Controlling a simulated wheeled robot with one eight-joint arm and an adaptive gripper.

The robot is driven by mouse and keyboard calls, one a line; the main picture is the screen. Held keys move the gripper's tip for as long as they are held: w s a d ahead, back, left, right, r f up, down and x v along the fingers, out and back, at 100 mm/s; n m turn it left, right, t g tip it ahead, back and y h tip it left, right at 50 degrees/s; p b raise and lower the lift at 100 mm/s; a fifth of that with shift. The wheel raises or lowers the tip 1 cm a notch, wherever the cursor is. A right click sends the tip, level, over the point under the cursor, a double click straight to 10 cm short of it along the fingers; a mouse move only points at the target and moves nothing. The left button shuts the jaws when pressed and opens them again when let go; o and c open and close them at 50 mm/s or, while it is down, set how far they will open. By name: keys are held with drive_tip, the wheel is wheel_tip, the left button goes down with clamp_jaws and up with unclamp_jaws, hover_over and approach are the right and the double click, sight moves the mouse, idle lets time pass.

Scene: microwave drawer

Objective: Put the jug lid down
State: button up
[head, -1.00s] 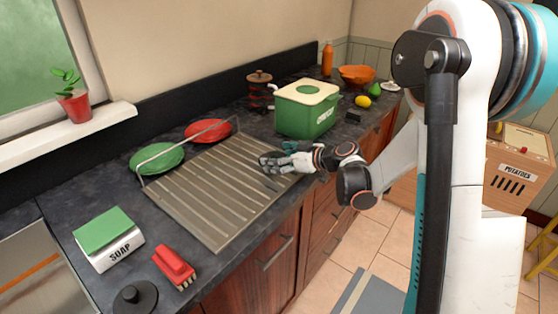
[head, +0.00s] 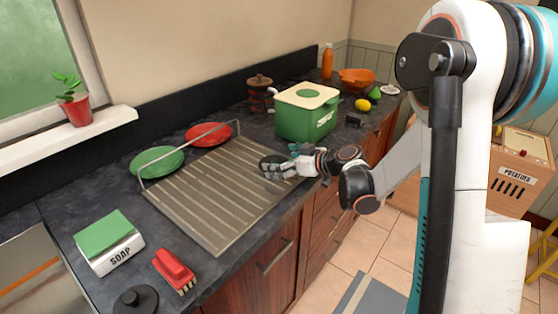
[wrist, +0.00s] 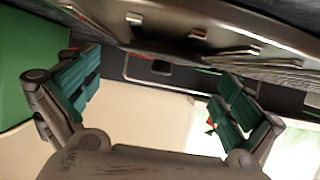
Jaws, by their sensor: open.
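My gripper (head: 276,168) is open, low over the right end of the ribbed metal drainer (head: 212,215). A dark flat round piece (head: 269,159), which looks like the jug lid, shows right at the fingers and is partly hidden by them. I cannot tell whether it touches them. In the wrist view my gripper (wrist: 160,105) has its teal-padded fingers wide apart, with nothing clearly held between them. Another black round lid with a knob (head: 135,299) lies on the counter at the front left, cut off by the picture's lower edge.
A green box with a cream lid (head: 305,112) stands just behind my gripper. Green (head: 157,162) and red (head: 208,134) plates stand at the wire rack along the drainer's back. A soap box (head: 110,243) and red brush (head: 174,270) are at front left. The drainer's middle is clear.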

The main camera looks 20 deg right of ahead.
drive_tip(key=p+v, duration=0.2)
drive_tip(key=v, duration=0.8)
drive_tip(key=shift+s+d+r+p, duration=0.1)
drive_tip(key=shift+s+d+p, duration=0.15)
drive_tip(key=shift+p, duration=0.15)
drive_tip(key=shift+s+d, duration=0.1)
drive_tip(key=shift+s, duration=0.15)
drive_tip(key=shift+r, duration=0.1)
